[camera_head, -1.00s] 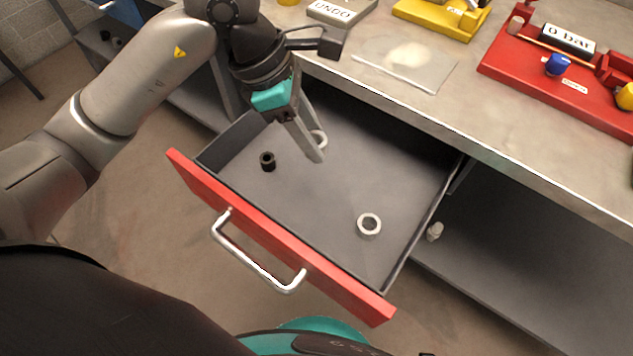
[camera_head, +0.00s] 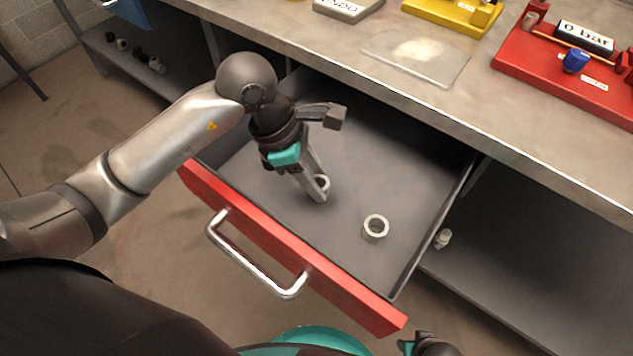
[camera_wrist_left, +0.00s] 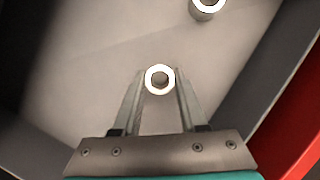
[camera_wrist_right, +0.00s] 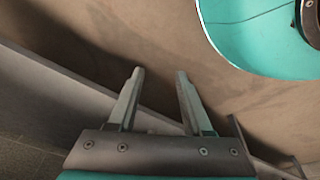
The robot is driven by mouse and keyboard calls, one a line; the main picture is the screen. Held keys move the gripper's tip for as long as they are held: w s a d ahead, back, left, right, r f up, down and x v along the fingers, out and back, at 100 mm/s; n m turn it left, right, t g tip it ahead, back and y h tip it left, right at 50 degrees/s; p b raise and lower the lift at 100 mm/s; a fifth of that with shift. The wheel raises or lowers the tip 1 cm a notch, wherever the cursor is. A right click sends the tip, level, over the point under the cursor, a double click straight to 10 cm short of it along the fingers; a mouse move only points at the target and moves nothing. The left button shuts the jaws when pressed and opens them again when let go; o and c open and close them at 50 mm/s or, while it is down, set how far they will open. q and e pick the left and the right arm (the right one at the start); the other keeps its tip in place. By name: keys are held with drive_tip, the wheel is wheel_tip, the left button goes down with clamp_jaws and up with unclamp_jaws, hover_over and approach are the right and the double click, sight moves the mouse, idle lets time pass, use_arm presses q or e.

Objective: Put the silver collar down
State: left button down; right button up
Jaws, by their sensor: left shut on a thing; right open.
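My left gripper (camera_head: 318,190) is shut on a silver collar (camera_head: 325,182), low inside the open drawer. In the left wrist view the collar (camera_wrist_left: 149,80) sits between the fingertips, its round opening facing the camera. I cannot tell whether it touches the drawer floor. A second, similar silver ring (camera_head: 367,231) lies on the drawer floor to the right of the gripper, and also shows at the top of the left wrist view (camera_wrist_left: 206,13). My right gripper (camera_wrist_right: 160,76) is open and empty, outside the drawer near the bottom of the head view.
The drawer has a red front (camera_head: 250,228) with a metal handle (camera_head: 245,264). Its grey floor (camera_head: 340,232) is clear around the held collar. The worktop (camera_head: 420,105) overhangs the back of the drawer. A small pale fitting (camera_head: 443,238) stands on the shelf at right.

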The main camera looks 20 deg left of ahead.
use_arm(q)
drive_tip(key=shift+f, duration=0.6)
use_arm(e)
drive_tip(key=shift+w+a+r, duration=0.15)
drive_tip(key=shift+a+r, duration=0.05)
drive_tip(key=shift+r, duration=0.15)
drive_tip(key=shift+w, duration=0.1)
use_arm(q)
drive_tip(key=shift+f, duration=0.1)
drive_tip(key=shift+c, duration=2.2)
unclamp_jaws()
use_arm(e)
drive_tip(key=shift+a+r, duration=0.1)
drive_tip(key=shift+r, duration=0.1)
use_arm(q)
drive_tip(key=shift+a+r, duration=0.1)
drive_tip(key=shift+r, duration=0.2)
drive_tip(key=p+v, duration=0.3)
drive_tip(key=v, duration=0.8)
drive_tip(key=shift+r, duration=0.35)
use_arm(e)
drive_tip(key=s+d+f, duration=0.4)
drive_tip(key=s, duration=0.1)
drive_tip(key=shift+f, duration=0.4)
